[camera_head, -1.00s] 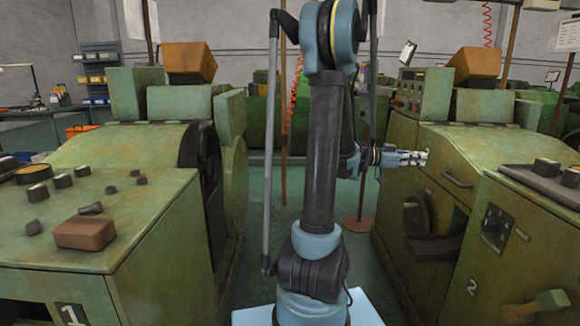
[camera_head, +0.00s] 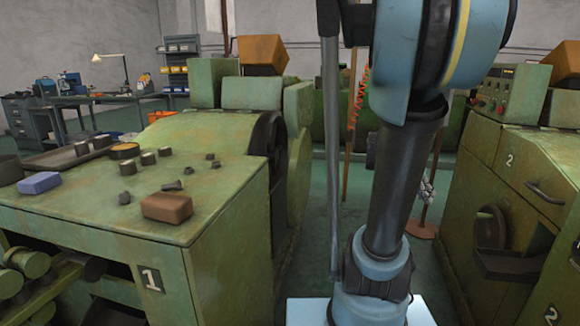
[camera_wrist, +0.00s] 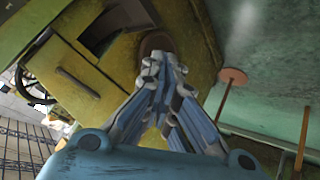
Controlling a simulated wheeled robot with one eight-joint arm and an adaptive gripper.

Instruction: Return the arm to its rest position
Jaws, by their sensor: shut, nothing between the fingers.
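My arm rises from its pale blue base in the middle of the head view, with its upper joint large at the top. My gripper (camera_head: 427,187) shows only in part there, just right of the dark arm link, in the gap before the right machine (camera_head: 535,170). In the wrist view my gripper (camera_wrist: 163,63) points up the picture with its fingertips together and nothing between them. Behind it in that view is the yellow-green side of a machine (camera_wrist: 95,75) with a dark opening. I cannot tell how far the fingertips are from it.
The left machine (camera_head: 100,215), marked 1, carries knobs, a brown block (camera_head: 166,207) and a blue block (camera_head: 39,183). A thin post on a round reddish foot (camera_head: 422,230) stands behind my arm. Green floor lies between the machines. A workbench (camera_head: 90,100) is far left.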

